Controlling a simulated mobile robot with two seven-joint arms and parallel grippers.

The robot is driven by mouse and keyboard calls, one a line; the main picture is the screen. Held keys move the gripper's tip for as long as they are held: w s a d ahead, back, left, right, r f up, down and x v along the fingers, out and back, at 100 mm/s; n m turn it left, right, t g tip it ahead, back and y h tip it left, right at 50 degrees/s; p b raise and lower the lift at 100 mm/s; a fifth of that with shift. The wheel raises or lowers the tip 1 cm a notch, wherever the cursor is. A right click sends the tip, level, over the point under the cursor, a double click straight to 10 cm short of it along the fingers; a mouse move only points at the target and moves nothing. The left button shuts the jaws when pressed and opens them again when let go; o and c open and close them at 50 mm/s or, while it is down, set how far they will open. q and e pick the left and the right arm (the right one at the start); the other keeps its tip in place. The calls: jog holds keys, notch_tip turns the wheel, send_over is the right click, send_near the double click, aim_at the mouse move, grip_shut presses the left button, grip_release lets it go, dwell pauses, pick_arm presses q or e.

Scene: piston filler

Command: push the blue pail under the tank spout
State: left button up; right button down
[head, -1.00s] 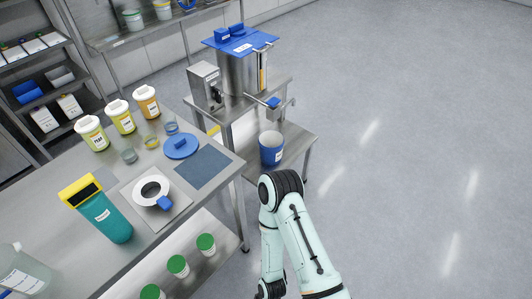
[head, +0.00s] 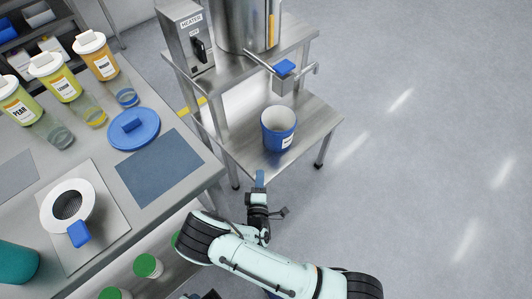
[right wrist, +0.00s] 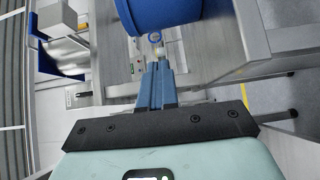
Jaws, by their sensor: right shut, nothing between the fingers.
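The blue pail (head: 272,138), with a white inside and a label, stands upright on the lower shelf (head: 315,122) of the steel stand. The tank (head: 236,28) stands on the upper shelf. Its spout (head: 283,84), with a blue-topped valve, juts out above and slightly behind the pail in the head view; exact alignment is unclear. My right gripper (head: 260,178) is shut and empty, at the shelf's near edge, a little short of the pail. In the right wrist view the shut fingers (right wrist: 156,66) point toward the blue pail (right wrist: 160,14), apart from it. My left gripper is not seen.
A heater box (head: 186,38) stands beside the tank. The worktable (head: 105,190) at left holds jars, glasses, a blue lid (head: 133,129), a dark mat (head: 160,168) and a strainer (head: 68,205). Green-lidded jars (head: 148,265) sit below it. Floor at right is clear.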

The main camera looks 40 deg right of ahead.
jog(key=b, duration=0.2)
send_near(270, 139)
jog(key=w, duration=0.4)
jog(key=shift+a+f, duration=0.1)
jog(key=shift+f, duration=0.05)
jog(key=d, duration=0.3)
jog(key=shift+w+d, duration=0.15)
jog(key=shift+w, duration=0.2)
jog(key=shift+d, duration=0.45)
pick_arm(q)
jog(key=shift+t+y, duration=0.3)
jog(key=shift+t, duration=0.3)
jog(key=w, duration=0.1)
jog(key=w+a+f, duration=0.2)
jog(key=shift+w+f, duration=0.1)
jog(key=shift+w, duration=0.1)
